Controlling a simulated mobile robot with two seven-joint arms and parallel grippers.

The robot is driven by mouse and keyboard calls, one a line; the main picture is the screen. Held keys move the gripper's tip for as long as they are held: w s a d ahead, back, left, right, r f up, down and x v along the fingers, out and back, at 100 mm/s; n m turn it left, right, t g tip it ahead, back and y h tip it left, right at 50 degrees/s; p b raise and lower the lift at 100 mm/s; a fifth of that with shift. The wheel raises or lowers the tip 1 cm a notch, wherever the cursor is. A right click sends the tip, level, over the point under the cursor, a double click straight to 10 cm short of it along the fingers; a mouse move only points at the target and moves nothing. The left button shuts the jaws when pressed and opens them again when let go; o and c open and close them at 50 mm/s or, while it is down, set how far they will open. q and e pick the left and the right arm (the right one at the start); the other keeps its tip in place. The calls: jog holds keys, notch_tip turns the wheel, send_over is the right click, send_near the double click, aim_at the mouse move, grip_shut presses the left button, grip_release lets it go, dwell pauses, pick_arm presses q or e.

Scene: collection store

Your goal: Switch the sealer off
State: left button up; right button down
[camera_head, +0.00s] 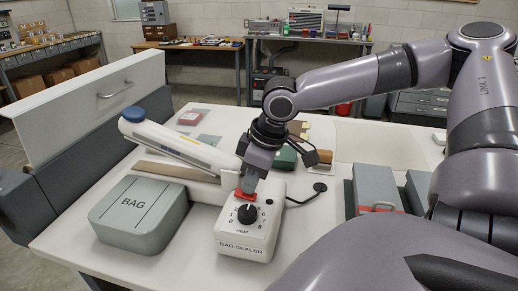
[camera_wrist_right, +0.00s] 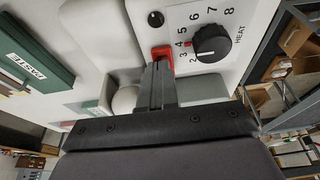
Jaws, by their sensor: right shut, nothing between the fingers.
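The bag sealer (camera_head: 240,246) is a white box on the white table, with a long arm (camera_head: 180,143) ending in a blue knob. On its top are a black heat dial (camera_head: 246,214) and a red rocker switch (camera_head: 243,195). My right gripper (camera_head: 249,187) points down at the switch, shut and empty. In the right wrist view its fingertips (camera_wrist_right: 160,70) are at the edge of the red switch (camera_wrist_right: 162,51), beside the dial (camera_wrist_right: 211,43). They hide part of the switch; I cannot tell whether they press it or which way it is tipped. My left gripper is not in view.
A grey-green box marked BAG (camera_head: 140,215) stands left of the sealer. A black round pad on a cable (camera_head: 320,187) lies to its right. Grey boxes (camera_head: 376,188) stand farther right. A green PASTE box (camera_wrist_right: 30,60) shows in the wrist view.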

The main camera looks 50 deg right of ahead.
jog(key=shift+r+p, duration=0.35)
jog(key=shift+r, duration=0.05)
jog(key=shift+p+v, duration=0.75)
jog(key=shift+p, duration=0.3)
jog(key=v, duration=0.2)
jog(key=shift+s+r, duration=0.15)
jog(key=shift+r, duration=0.2)
jog(key=s+v, duration=0.1)
jog(key=v, duration=0.7)
jog(key=shift+s+d+b, duration=0.25)
jog(key=shift+d+b, duration=0.1)
jog(key=shift+r, duration=0.1)
